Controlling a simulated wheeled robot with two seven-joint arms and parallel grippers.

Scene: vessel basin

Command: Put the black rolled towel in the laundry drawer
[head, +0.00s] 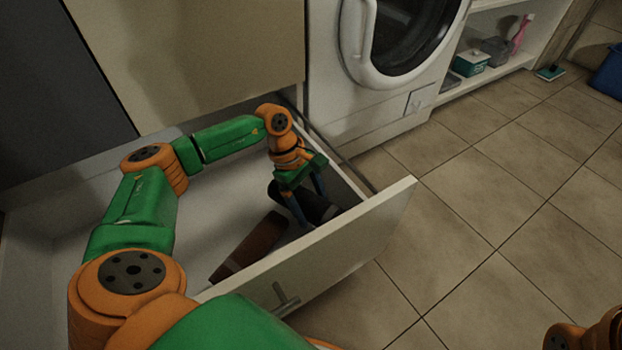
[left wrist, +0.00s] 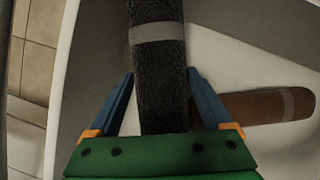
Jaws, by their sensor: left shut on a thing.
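The black rolled towel (left wrist: 158,80), with a grey band, is inside the open laundry drawer (head: 365,228). In the head view the towel (head: 318,206) shows beside my left gripper, near the drawer's front right corner. My left gripper (head: 308,205) reaches down into the drawer. In the left wrist view its blue fingers (left wrist: 158,85) stand on both sides of the towel and are shut on it. Whether the towel touches the drawer floor I cannot tell. My right gripper is not in view; only a piece of an orange arm link shows at the lower right.
A brown rolled towel (head: 250,246) lies in the drawer beside the black one, and shows in the left wrist view (left wrist: 255,106). A white washing machine (head: 375,100) stands behind the drawer. Low shelves with a teal box (head: 470,63) are further right.

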